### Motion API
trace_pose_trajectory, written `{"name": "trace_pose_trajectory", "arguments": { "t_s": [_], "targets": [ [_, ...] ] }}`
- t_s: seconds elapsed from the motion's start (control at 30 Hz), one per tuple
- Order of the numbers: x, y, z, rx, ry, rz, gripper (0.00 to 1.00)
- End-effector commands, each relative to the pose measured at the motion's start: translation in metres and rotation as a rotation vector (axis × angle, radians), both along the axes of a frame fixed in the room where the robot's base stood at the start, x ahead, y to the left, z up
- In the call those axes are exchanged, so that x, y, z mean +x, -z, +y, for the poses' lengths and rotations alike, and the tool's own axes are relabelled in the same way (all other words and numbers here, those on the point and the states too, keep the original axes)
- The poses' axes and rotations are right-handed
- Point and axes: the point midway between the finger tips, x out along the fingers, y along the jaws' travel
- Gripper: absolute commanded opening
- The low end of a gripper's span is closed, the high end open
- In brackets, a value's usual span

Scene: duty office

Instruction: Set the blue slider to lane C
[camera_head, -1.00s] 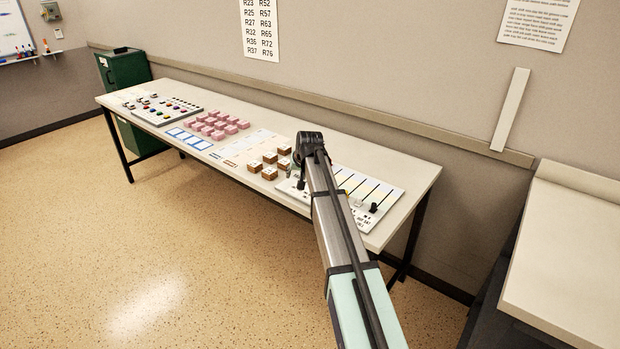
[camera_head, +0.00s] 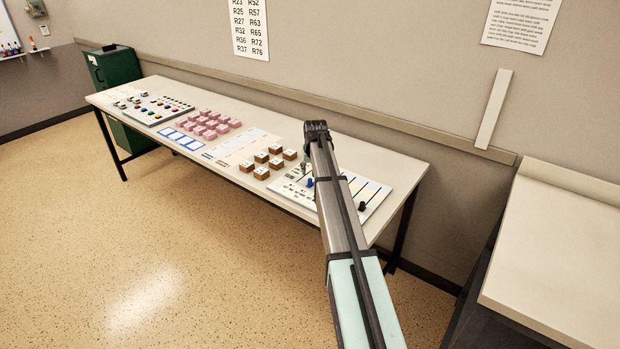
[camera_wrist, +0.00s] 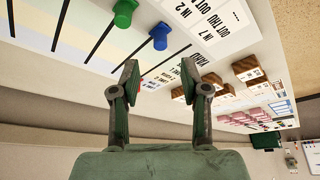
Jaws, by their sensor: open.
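The slider board (camera_head: 381,193) lies at the right end of the table, with dark slots across pale coloured bands. The blue slider (camera_head: 309,182) shows just left of my arm. In the wrist view the blue slider (camera_wrist: 160,36) stands on its slot near the top middle, beyond my fingertips. A green slider (camera_wrist: 124,12) is to its left there. My gripper (camera_wrist: 160,70) is open and empty, apart from the blue slider. A small red part shows beside the left finger, mostly hidden. My arm covers part of the board in the head view. I cannot read the lane letters.
Brown blocks (camera_head: 262,172) stand left of the board, with pink blocks (camera_head: 207,124) farther left. A button panel (camera_head: 160,108) is at the table's far end. The wall (camera_head: 350,80) runs behind the table. A black slider (camera_head: 362,206) is on the board's right.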

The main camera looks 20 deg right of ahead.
Motion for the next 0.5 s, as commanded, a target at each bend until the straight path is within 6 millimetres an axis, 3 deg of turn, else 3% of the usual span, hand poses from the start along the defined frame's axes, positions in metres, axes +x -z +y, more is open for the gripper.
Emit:
{"name": "trace_pose_trajectory", "arguments": {
  "t_s": [0.23, 0.5],
  "targets": [
    [0.018, 0.042, -0.005, 0.001, 0.000, 0.002, 0.45],
    [0.027, 0.067, -0.007, 0.000, 0.000, 0.000, 0.45]
  ]
}}
